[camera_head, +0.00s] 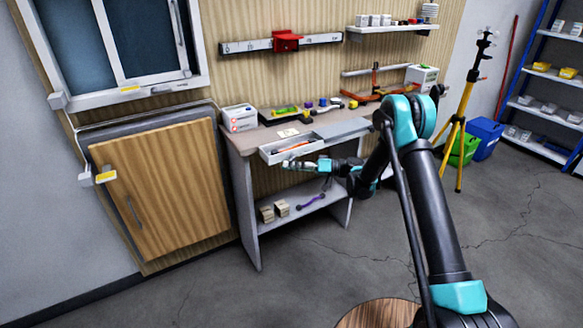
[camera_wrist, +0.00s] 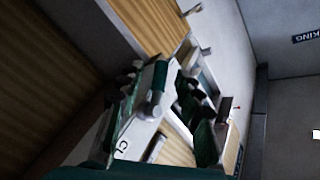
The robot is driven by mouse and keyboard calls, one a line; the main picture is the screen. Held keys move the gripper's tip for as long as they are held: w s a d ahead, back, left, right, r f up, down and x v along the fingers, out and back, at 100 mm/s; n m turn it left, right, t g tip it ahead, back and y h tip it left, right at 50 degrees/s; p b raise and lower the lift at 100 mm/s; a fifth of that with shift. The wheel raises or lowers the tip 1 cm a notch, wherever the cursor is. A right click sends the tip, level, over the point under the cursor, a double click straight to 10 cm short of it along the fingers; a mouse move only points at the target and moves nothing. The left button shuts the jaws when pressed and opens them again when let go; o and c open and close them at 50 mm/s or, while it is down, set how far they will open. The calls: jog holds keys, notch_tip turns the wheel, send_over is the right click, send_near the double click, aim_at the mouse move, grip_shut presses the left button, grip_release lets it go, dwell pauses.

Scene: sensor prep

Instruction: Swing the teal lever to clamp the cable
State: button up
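I cannot pick out a teal lever or a cable for certain in either view. My gripper (camera_head: 289,163) is at the front of a pulled-out grey drawer (camera_head: 272,157) under the workbench top. In the wrist view the two dark green fingers of my gripper (camera_wrist: 161,84) stand apart. A pale panel with dark lettering (camera_wrist: 138,138) and a grey-green bar (camera_wrist: 156,88) show between them. Whether a finger touches the bar cannot be told. The head view is too small to show the fingertips clearly.
The workbench (camera_head: 243,143) carries a white box (camera_head: 239,118) and small coloured parts. Its lower shelf holds wooden blocks (camera_head: 281,208) and a purple tool (camera_head: 312,202). A wooden cabinet door (camera_head: 165,190) is at left, a yellow tripod (camera_head: 465,125) at right. The floor in front is clear.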

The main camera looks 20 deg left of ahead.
grip_shut()
jog(key=shift+r+m+y, duration=0.15)
jog(key=shift+m+y, duration=0.25)
jog(key=shift+y, duration=0.2)
grip_release()
jog(key=shift+s, duration=0.1)
jog(key=v, duration=1.2)
